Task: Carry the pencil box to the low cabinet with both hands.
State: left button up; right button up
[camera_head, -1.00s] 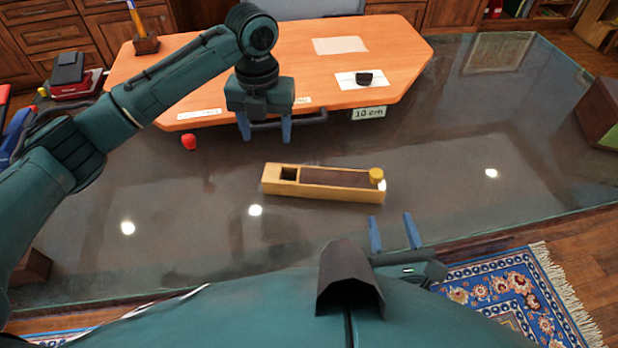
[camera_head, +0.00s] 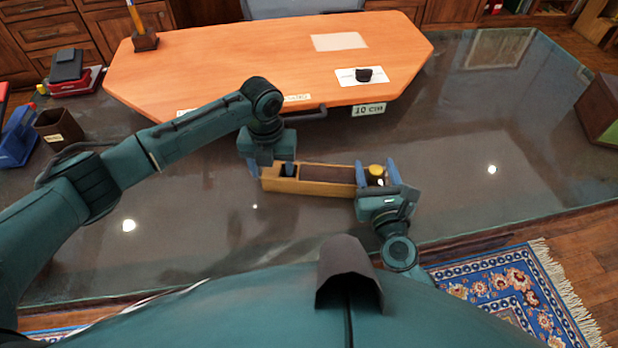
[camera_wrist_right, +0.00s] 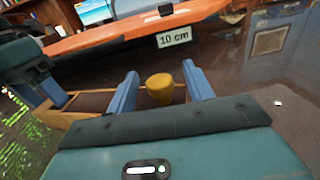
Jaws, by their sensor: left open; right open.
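The pencil box (camera_head: 320,181), a long light-wood box with a dark lid and a yellow knob (camera_head: 376,170) at its right end, lies on the dark glossy table. My left gripper (camera_head: 271,173) is open at the box's left end, one blue finger over the square opening there; its contact is partly hidden. My right gripper (camera_head: 375,173) is open at the right end, its fingers on either side of the knob. In the right wrist view the knob (camera_wrist_right: 160,88) stands between the two spread fingers (camera_wrist_right: 160,92). The low cabinet is not identifiable.
An orange raised desk panel (camera_head: 240,62) stands behind the box, with a "10 cm" label (camera_head: 368,109) at its front edge. A brown cup (camera_head: 58,128) and a blue object (camera_head: 18,138) are at left.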

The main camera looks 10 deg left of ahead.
pick_arm(q)
jog(key=shift+f, duration=0.2)
pick_arm(e)
jog(key=shift+w, duration=0.2)
pick_arm(q)
jog(key=shift+c, duration=0.6)
pick_arm(e)
jog(key=shift+c, duration=0.5)
pick_arm(q)
jog(key=c, duration=1.1)
pick_arm(e)
grip_shut()
pick_arm(q)
jog(key=shift+c, duration=0.2)
